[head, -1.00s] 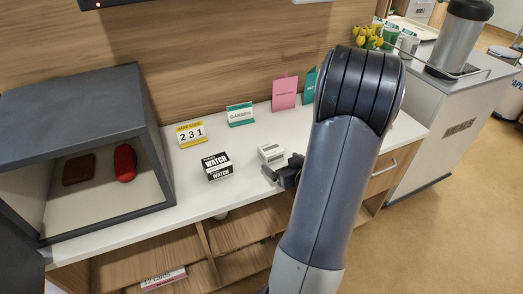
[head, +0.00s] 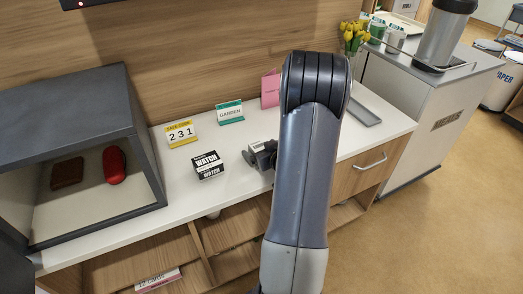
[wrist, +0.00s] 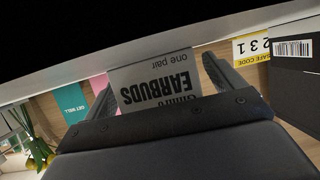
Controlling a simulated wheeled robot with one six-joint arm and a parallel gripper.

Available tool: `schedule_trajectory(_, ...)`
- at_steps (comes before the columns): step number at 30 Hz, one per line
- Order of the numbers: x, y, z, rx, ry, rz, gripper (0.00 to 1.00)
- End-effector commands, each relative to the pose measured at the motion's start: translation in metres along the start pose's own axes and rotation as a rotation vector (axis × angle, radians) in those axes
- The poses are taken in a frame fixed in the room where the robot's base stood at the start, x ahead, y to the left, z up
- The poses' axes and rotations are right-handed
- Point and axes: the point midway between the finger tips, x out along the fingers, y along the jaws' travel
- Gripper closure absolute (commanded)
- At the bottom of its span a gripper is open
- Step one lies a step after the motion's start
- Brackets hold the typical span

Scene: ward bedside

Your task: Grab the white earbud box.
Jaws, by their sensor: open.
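The white earbud box (wrist: 155,75) shows in the wrist view, its printed text "EARBUDS, one pair" upside down, looking grey in shade. It sits between the two fingers of my gripper (wrist: 160,88), one finger at each side. The fingers are open, and a narrow gap shows at the right finger; contact on the left side is unclear. In the head view my gripper (head: 262,156) is over the white counter (head: 225,184), right of the watch box, and it and my arm hide most or all of the earbud box.
The black-and-white watch box (head: 208,166) stands close left of my gripper. A dark open cabinet (head: 75,160) with a red case (head: 114,165) is at left.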

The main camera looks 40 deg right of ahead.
Motion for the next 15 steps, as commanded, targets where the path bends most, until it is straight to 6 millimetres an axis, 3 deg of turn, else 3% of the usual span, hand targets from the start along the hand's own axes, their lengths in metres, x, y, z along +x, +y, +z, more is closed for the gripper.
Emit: schedule_trajectory(15, -0.0004, 0.0001, -0.0001, 0.000, 0.000, 0.000, 0.51)
